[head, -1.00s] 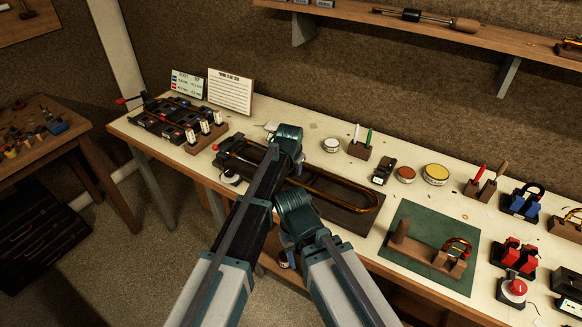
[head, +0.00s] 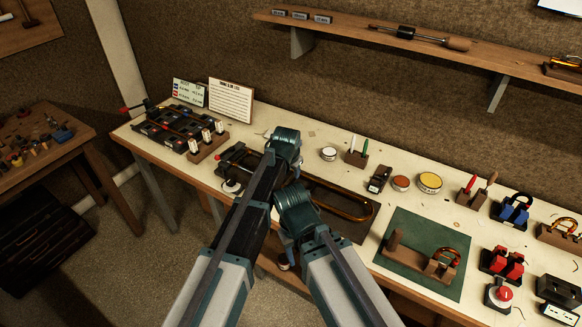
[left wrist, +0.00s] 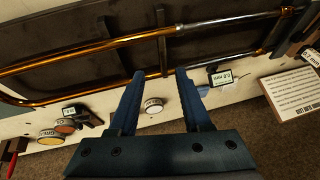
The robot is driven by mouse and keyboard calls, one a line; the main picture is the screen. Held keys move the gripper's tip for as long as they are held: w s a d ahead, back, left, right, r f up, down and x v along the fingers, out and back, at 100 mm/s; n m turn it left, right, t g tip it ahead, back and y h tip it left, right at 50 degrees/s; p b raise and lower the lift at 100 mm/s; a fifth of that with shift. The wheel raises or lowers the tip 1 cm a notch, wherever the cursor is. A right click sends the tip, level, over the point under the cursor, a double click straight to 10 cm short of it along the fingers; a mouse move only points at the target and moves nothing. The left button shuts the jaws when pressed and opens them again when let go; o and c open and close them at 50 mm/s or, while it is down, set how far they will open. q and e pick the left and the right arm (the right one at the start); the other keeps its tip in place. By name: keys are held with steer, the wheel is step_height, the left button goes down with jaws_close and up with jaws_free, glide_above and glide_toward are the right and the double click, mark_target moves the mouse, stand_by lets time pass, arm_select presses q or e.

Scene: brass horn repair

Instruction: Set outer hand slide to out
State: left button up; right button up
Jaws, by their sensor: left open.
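The brass outer hand slide (head: 352,211) lies in a dark cradle tray (head: 362,232) on the bench, its rounded bow toward the right. My forearms hide its middle in the head view. My left gripper (head: 284,150) is over the tray's far side, its jaws hidden there. In the left wrist view its two blue fingers (left wrist: 158,75) are open with nothing between them. Their tips are near one brass tube (left wrist: 95,88) of the slide; whether they touch cannot be told. My right gripper (head: 300,212) is over the tray's near side, its jaws hidden.
A small display (left wrist: 221,77) and a round tin (left wrist: 153,105) are near the left fingers. A green mat (head: 410,268) with a wooden stand is right of the tray. A black rack (head: 180,125) and sign (head: 230,98) are at the left. A shelf (head: 360,32) hangs above.

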arm_select(q)
steer(key=p+v, duration=0.5)
steer(key=v, duration=0.1)
steer(key=shift+s+r, duration=0.2)
steer(key=shift+r, duration=0.2)
arm_select(e)
step_height(320, 180, up, 6)
steer(key=shift+r, duration=0.1)
arm_select(q)
steer(key=s+a+f+n+g+y, duration=0.15)
steer(key=s+a+n+g, duration=0.45)
steer(key=s+a, duration=1.6)
steer(key=s+d+f+m+b, duration=0.1)
steer(key=s+d+f+b, duration=0.1)
steer(key=d, duration=0.3)
steer(key=s+d+f+m+b, duration=0.1)
steer(key=s+d+f+b, duration=0.2)
steer(key=d+f+b, duration=0.1)
steer(key=shift+s+d+f+t+y+b, duration=0.35)
steer(key=shift+d+f, duration=0.25)
steer(key=shift+d, duration=0.3)
arm_select(e)
step_height(320, 180, down, 7)
steer(key=shift+r, duration=0.15)
